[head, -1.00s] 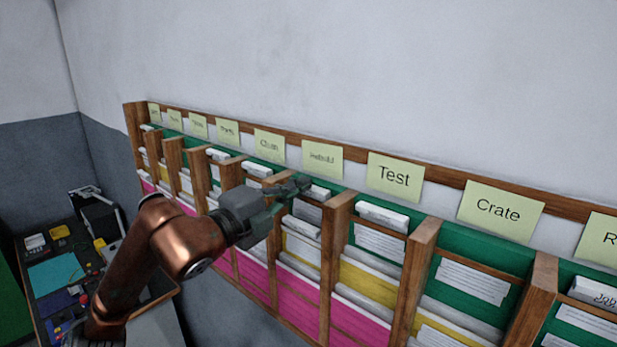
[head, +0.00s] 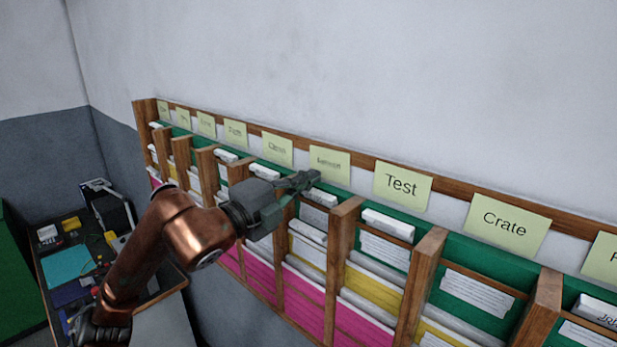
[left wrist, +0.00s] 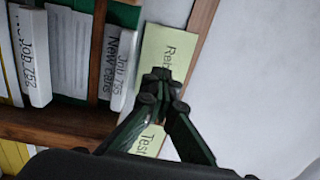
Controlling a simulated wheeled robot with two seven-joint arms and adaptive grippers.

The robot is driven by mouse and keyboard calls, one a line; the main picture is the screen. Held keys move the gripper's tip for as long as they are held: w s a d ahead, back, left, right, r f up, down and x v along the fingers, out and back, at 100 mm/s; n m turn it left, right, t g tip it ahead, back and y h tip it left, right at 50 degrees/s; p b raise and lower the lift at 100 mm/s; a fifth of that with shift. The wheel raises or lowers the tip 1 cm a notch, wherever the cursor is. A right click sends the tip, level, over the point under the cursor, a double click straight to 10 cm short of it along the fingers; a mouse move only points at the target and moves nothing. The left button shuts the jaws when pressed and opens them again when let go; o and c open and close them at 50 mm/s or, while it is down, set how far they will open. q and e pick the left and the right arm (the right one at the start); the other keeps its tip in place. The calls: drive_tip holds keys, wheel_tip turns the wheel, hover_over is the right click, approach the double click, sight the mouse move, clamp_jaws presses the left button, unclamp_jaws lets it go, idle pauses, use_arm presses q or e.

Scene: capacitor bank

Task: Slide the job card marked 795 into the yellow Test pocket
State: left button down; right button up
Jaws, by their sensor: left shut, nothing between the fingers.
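The job card marked 795 (left wrist: 121,72) shows in the left wrist view, standing in a green pocket beside the Rebuild label. In the head view, a white card edge (head: 320,198) at that green pocket sits just below my left fingertips. My left gripper (head: 304,181) is shut and empty in front of the Rebuild label. Its closed fingers also show in the left wrist view (left wrist: 162,84), beside the card and apart from it. The yellow Test pocket (head: 373,291) is one column to the right, below the green one, with cards in it. My right gripper is out of view.
Wooden dividers (head: 342,240) separate the columns and stick out. A card marked 752 (left wrist: 35,62) stands in the pocket below card 795. The Crate column lies right of Test. A cluttered bench (head: 75,262) is at lower left. The wall above the rack is clear.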

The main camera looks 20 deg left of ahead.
use_arm(q)
drive_tip(key=r+b+v, duration=0.2)
drive_tip(key=b+v, duration=0.3)
drive_tip(key=v, duration=0.6)
drive_tip(key=shift+s+a+r, duration=0.15)
drive_tip(key=shift+s+a, duration=0.05)
drive_tip(key=shift+s, duration=0.25)
idle(0.6)
